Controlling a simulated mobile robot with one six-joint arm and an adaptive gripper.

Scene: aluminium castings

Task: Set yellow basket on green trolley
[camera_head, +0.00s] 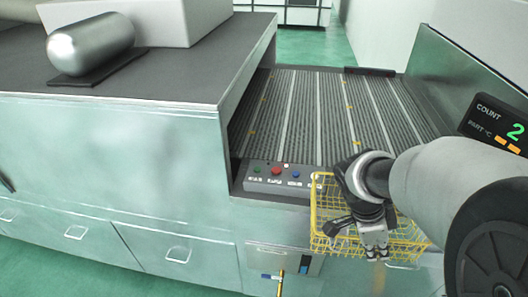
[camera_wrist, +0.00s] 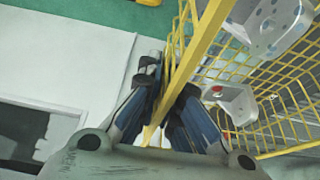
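The yellow wire basket (camera_head: 328,212) is at the lower right in the head view, in front of the conveyor's near end. What it rests on is hidden. My gripper (camera_head: 375,250) points down at the basket's near side. In the wrist view, a yellow basket bar (camera_wrist: 204,42) runs between the two fingers of my gripper (camera_wrist: 172,88). I cannot tell whether both fingers press on it. Grey castings (camera_wrist: 270,22) with holes lie inside the basket. I cannot make out a green trolley in either view.
A ribbed conveyor (camera_head: 320,110) runs behind the basket, with a button panel (camera_head: 278,172) at its near end. A grey-topped cabinet (camera_head: 180,75) on the left bears a metal cylinder (camera_head: 90,43). A count display (camera_head: 497,124) is at the right. Green floor (camera_head: 50,265) shows at the lower left.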

